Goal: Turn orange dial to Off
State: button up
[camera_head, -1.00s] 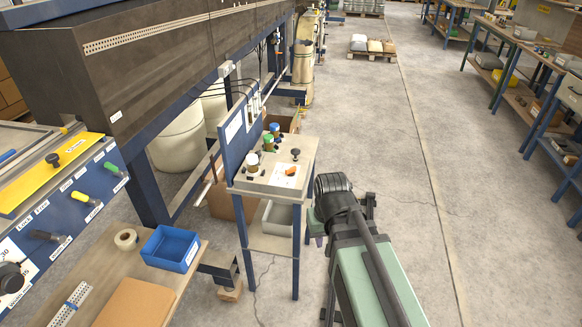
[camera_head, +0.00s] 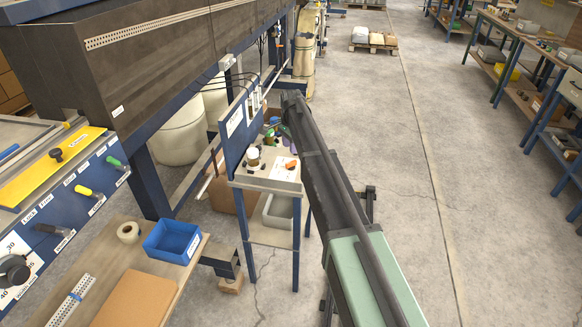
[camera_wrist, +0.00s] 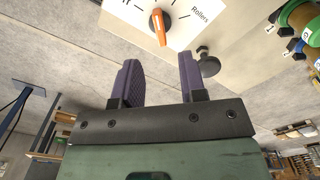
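The orange dial (camera_head: 291,165) sits on a white label on top of the small blue-legged stand (camera_head: 262,183). In the wrist view the orange dial (camera_wrist: 158,27) shows at the top, beside the printed word "Rollers" and radiating tick marks. Its "Off" mark cannot be read. My gripper (camera_wrist: 158,82) is open, with two purple fingers apart and nothing between them. The dial lies beyond the fingertips, apart from them. In the head view the gripper is mostly hidden behind my arm.
A black knob (camera_wrist: 207,63) stands close to the right finger. Green and blue capped fittings (camera_wrist: 300,28) are at the upper right. In the head view, a blue upright panel (camera_head: 238,128) borders the stand's left side. The floor (camera_head: 400,150) to the right is clear.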

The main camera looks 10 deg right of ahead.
aim_at(291, 162)
notch_tip(291, 162, down, 8)
jog(key=b, duration=0.6)
jog(key=shift+r, duration=0.25)
grip_shut()
